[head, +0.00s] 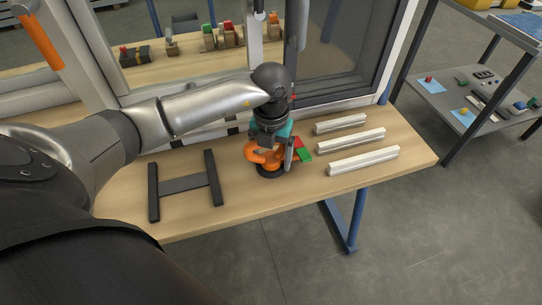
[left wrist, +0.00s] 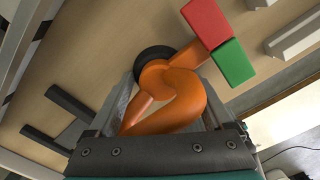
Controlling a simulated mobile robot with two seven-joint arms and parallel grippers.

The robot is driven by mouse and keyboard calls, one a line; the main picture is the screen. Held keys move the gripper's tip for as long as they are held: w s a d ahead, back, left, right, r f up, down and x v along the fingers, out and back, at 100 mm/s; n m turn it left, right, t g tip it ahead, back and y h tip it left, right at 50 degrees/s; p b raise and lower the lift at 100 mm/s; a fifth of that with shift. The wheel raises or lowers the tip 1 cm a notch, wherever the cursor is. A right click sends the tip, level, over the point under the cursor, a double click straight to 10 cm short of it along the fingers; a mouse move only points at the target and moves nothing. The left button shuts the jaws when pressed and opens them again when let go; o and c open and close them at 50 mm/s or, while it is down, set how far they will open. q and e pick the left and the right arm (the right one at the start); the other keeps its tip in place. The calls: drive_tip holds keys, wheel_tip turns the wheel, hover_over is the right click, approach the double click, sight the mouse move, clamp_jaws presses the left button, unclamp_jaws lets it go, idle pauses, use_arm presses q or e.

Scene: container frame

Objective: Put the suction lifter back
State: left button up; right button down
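The suction lifter (head: 263,156), orange with a round black cup, is on the wooden workbench near its front edge. My left gripper (head: 274,150) points down over it. In the left wrist view the lifter's curved orange body (left wrist: 172,95) lies between the two fingers (left wrist: 165,110), and its black cup (left wrist: 154,60) shows beyond. I cannot tell whether the fingers press on it. Whether the cup is clear of the bench top is also unclear. My right gripper is out of view.
Three white profile pieces (head: 363,161) lie to the right. A dark H-shaped frame (head: 184,184) lies to the left. A window frame (head: 345,103) stands behind. A grey shelf (head: 470,105) is at far right.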

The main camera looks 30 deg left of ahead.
use_arm(q)
drive_tip(key=shift+o, duration=1)
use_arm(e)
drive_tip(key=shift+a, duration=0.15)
use_arm(q)
drive_tip(key=shift+r, duration=0.15)
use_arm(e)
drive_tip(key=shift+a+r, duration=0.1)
use_arm(q)
wheel_tip(320, 180, up, 11)
drive_tip(key=shift+f+p, duration=0.2)
drive_tip(key=shift+p, duration=1.05)
drive_tip(key=shift+r, duration=0.7)
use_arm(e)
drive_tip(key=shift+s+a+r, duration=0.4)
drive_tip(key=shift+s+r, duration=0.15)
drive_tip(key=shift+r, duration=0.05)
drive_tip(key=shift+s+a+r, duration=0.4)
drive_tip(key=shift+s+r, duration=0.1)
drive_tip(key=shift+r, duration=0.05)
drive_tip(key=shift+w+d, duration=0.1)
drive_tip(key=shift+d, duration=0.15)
use_arm(q)
drive_tip(key=shift+s, duration=0.1)
